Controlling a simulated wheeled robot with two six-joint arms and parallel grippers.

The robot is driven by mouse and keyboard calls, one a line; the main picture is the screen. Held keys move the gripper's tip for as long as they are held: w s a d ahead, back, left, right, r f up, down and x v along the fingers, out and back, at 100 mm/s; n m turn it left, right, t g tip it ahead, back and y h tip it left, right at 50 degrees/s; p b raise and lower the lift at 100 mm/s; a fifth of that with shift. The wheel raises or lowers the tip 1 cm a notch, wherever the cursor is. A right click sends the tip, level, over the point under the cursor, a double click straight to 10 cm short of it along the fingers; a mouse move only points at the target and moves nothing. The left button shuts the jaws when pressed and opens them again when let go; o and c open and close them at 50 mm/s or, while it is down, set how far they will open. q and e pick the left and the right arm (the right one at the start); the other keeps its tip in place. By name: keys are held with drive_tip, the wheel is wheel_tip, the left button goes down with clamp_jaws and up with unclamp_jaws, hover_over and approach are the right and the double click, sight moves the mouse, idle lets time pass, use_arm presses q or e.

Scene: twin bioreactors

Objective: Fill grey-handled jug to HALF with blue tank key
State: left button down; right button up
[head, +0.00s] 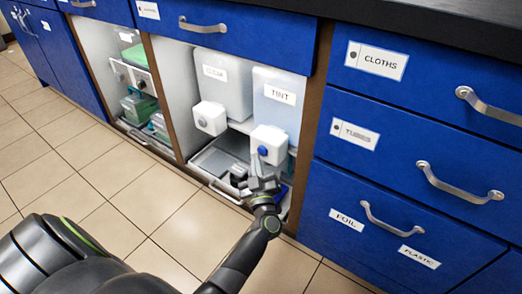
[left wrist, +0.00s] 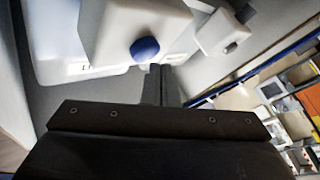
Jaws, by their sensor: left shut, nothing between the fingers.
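The tank labelled TINT (head: 280,98) stands in the open bay, with a white tap block (head: 269,139) on its front carrying the round blue key (head: 263,151). In the left wrist view the blue key (left wrist: 145,48) shows close up, just beyond and left of the fingertips. My left gripper (head: 264,181) is shut and empty, just below the tap block; its fingers (left wrist: 157,82) also show in the wrist view. It appears apart from the key. I cannot make out a grey-handled jug; small grey shapes beside the gripper are unclear. My right gripper is not in view.
A second tank (head: 226,82) with its own tap block (head: 210,118) and grey key (left wrist: 231,47) stands to the left. A grey tray (head: 205,166) lies below. Blue drawers (head: 400,150) close off the right; the tiled floor (head: 120,200) is clear.

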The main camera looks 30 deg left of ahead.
use_arm(q)
drive_tip(key=shift+s, duration=0.3)
drive_tip(key=s+p, duration=0.1)
drive_tip(key=s, duration=0.1)
drive_tip(key=s+p, duration=0.1)
drive_tip(key=s, duration=0.1)
drive_tip(key=shift+s+a, duration=0.2)
drive_tip(key=shift+s, duration=0.2)
idle(0.4)
